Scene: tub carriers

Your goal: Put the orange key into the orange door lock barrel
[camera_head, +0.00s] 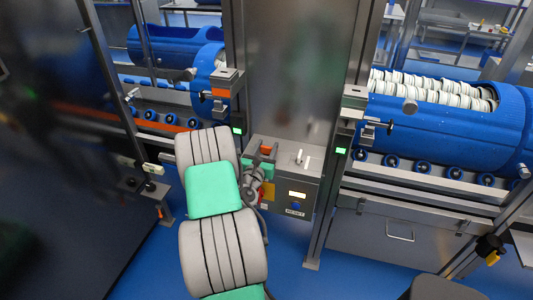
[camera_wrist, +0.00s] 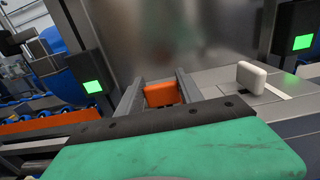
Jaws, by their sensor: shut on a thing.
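The orange key (camera_wrist: 162,94) sits between the two grey fingers of my gripper (camera_wrist: 160,91) in the wrist view. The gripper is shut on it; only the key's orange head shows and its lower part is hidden. In the head view my gripper (camera_head: 262,158) is over the left part of the steel control box, with the orange key (camera_head: 266,149) just visible. I cannot tell whether the key is clear of the box top. An orange-marked lock (camera_head: 221,92), which looks like the orange door lock barrel, is on the left post, above and left of my gripper.
A white key (camera_head: 300,157) stands upright on the control box (camera_head: 310,172), right of my gripper. A pale-marked lock (camera_head: 356,92) is on the right post. Blue tubs (camera_head: 450,112) lie beyond both posts. Green lights (camera_head: 340,151) glow beside the box. A steel panel stands behind it.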

